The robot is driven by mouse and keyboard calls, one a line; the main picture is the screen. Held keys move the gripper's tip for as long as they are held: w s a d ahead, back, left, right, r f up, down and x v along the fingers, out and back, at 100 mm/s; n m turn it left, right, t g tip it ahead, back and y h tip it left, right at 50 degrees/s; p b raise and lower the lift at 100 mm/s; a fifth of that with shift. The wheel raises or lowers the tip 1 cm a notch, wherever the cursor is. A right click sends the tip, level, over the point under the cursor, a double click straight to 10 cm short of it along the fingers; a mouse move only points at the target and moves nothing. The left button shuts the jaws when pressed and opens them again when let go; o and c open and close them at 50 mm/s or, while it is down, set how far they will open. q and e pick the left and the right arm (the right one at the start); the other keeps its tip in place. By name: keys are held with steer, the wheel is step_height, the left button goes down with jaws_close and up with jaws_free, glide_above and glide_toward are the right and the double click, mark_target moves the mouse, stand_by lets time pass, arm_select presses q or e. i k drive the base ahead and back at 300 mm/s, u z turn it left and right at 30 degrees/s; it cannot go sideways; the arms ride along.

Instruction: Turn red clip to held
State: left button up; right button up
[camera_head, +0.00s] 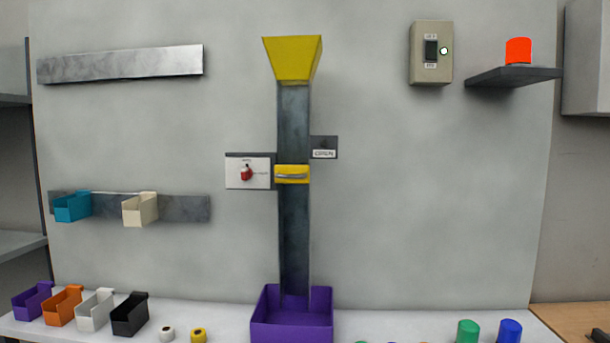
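A small red clip (246,174) sits on a white plate (260,165) on the wall, left of the vertical dark chute. The print beside it is too small to read, and I cannot tell which setting the clip is at. The yellow gate (292,174) with a grey handle crosses the chute just right of the plate. Neither of my grippers is in view.
The dark chute (294,120) has a yellow funnel (292,58) on top and a purple bin (291,331) below. Small bins stand left on the white table (220,318) and hang on a wall rail (182,208). Coloured cylinders stand front right. The wall around the plate is unobstructed.

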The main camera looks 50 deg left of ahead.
mark_target(247, 173)
steer(key=u, duration=0.25)
steer(key=i, duration=0.8)
steer(key=u, duration=0.7)
